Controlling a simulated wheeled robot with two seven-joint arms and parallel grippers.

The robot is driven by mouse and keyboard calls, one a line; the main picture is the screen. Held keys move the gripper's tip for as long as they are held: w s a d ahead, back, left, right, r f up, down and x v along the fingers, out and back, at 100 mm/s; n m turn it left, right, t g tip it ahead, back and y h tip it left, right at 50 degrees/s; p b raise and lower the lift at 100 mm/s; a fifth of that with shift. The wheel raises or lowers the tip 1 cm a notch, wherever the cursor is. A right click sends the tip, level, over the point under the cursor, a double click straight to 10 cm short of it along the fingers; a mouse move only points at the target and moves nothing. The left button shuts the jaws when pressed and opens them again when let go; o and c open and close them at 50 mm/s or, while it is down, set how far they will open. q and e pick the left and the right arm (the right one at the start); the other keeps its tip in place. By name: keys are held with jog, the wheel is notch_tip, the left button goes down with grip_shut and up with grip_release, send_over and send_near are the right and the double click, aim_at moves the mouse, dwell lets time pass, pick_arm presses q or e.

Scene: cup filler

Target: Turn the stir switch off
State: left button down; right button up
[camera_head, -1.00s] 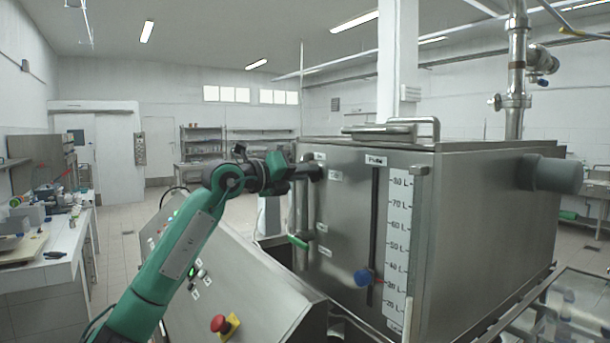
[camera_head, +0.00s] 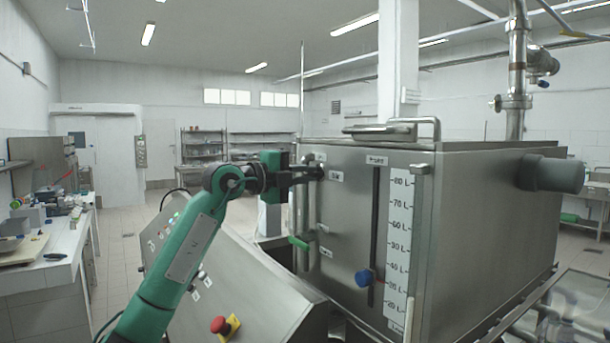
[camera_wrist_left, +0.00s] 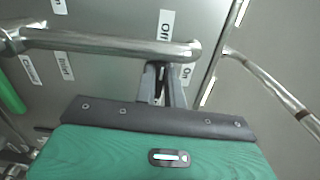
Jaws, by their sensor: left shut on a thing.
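The stir switch is at the upper left of the steel tank's front (camera_head: 345,225), beside a small white label (camera_head: 336,176). It is mostly hidden by my left gripper (camera_head: 316,173), whose fingers are shut on it. In the wrist view the left gripper's fingers (camera_wrist_left: 165,82) reach up to the panel behind a horizontal steel bar (camera_wrist_left: 110,43). White labels show above them (camera_wrist_left: 165,24) and at their right (camera_wrist_left: 186,75). The switch itself cannot be made out there, so its exact position is unclear. My right gripper is not in view.
A green-handled lever (camera_head: 299,243) sits below the gripper. A blue knob (camera_head: 363,278) sits on the slot beside the litre scale (camera_head: 397,245). A sloped control panel with a red emergency button (camera_head: 219,325) stands in front. Free floor lies at the left.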

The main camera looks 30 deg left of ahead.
pick_arm(q)
jog(key=shift+n, duration=0.4)
jog(key=c, duration=1.5)
grip_release()
jog(key=shift+b+v, duration=2.85)
jog(key=shift+v, duration=4.05)
jog(key=shift+w+f, duration=0.1)
